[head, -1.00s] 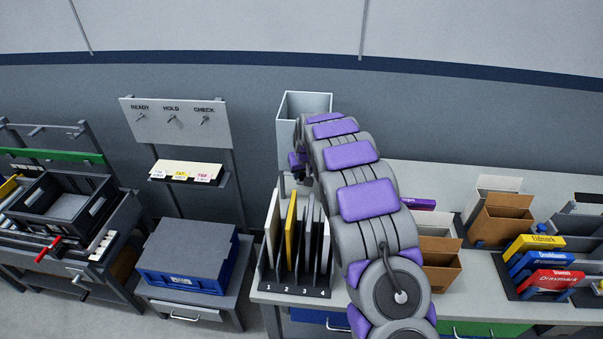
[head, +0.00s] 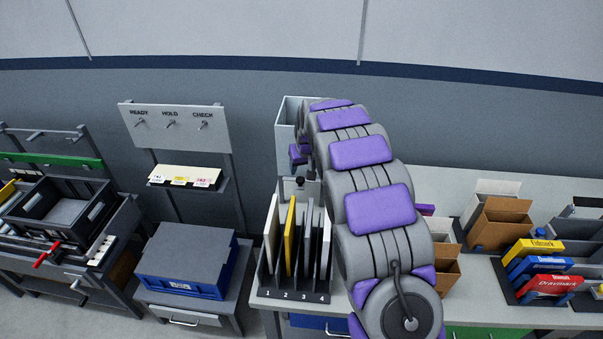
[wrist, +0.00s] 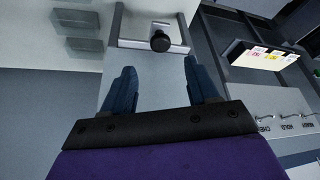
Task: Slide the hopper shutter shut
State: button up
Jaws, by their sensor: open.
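The hopper (head: 290,128) is a tall light grey box standing at the back of the bench, partly behind my arm. A dark round knob (head: 299,183) shows low in front of it; the same kind of black knob (wrist: 160,41) appears in the wrist view, on a pale bar within a grey frame. I take this as the shutter's handle; how far the shutter stands open I cannot tell. My gripper (wrist: 160,78) is open and empty, its two dark blue fingers apart, with the knob beyond the fingertips and roughly between their lines. In the head view my arm hides the fingers.
A numbered rack (head: 292,285) with upright plates stands on the bench just below the knob. Cardboard boxes (head: 500,222) and coloured cartons (head: 540,265) are at the right. A READY/HOLD/CHECK board (head: 172,128) and blue crate (head: 187,260) stand left.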

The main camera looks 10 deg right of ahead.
jog(key=v, duration=1)
jog(key=shift+p, duration=0.35)
jog(key=shift+r, duration=0.1)
jog(key=s+a+f+g+b, duration=0.1)
jog(key=s+g, duration=0.2)
jog(key=s, duration=2.2)
jog(key=s+a+f+g+b, duration=0.1)
jog(key=s+g+b, duration=0.1)
jog(key=s, duration=2.4)
jog(key=shift+a+f+m+g, duration=0.25)
jog(key=shift+f+m+g, duration=0.15)
jog(key=shift+g, duration=0.3)
